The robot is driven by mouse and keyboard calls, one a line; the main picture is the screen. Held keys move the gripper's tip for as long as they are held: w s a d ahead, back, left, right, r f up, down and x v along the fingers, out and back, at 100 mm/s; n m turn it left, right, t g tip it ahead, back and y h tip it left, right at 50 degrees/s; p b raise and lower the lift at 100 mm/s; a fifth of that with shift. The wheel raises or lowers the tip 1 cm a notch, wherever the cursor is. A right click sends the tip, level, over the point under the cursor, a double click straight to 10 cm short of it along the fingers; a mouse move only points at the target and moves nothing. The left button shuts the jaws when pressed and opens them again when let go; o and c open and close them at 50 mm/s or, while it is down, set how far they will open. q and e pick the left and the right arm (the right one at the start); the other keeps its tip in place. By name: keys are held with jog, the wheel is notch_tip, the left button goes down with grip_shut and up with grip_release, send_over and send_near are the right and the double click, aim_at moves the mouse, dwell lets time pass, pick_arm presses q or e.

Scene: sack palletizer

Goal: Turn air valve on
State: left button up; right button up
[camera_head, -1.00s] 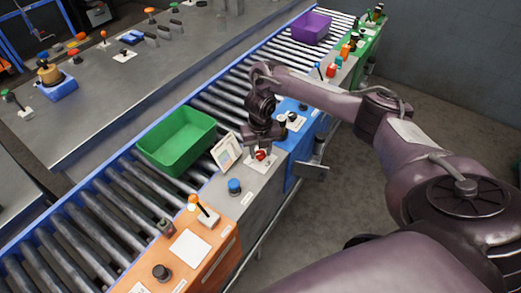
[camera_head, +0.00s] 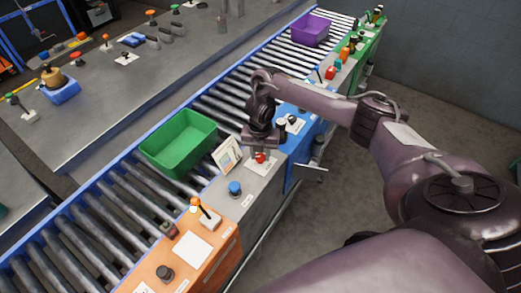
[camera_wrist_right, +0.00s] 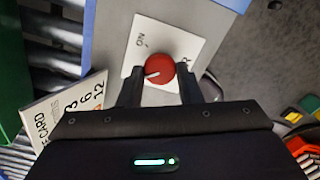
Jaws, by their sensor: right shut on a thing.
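The air valve is a round red knob (camera_head: 260,157) on a white label plate on the grey panel beside the conveyor. It also shows in the right wrist view (camera_wrist_right: 158,69), with a white line on it pointing left and slightly down in that picture. The plate (camera_wrist_right: 150,40) reads "ON" at its upper left; the other lettering is partly hidden. My right gripper (camera_head: 260,150) reaches down over the knob. In the wrist view its two fingers (camera_wrist_right: 160,88) are closed in on either side of the knob. My left gripper is not in view.
A card on a stand (camera_head: 227,154) stands close left of the gripper. A green bin (camera_head: 180,142) and a purple bin (camera_head: 311,29) are on the rollers. A blue panel (camera_head: 297,155) adjoins on the right.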

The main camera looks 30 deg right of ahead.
jog(key=m+p, duration=0.1)
jog(key=m, duration=0.1)
jog(key=m+p, duration=0.1)
jog(key=shift+r+m, duration=0.2)
jog(key=shift+m, duration=0.2)
jog(key=m+p, duration=0.2)
jog(key=m, duration=0.1)
jog(key=shift+m, duration=0.3)
jog(key=m+p, duration=0.2)
jog(key=m, duration=0.1)
jog(key=shift+a, duration=0.1)
jog(key=shift+w+f+m+p, duration=0.1)
jog(key=shift+m+p, duration=0.8)
jog(key=shift+m, duration=0.5)
jog(key=o, duration=1)
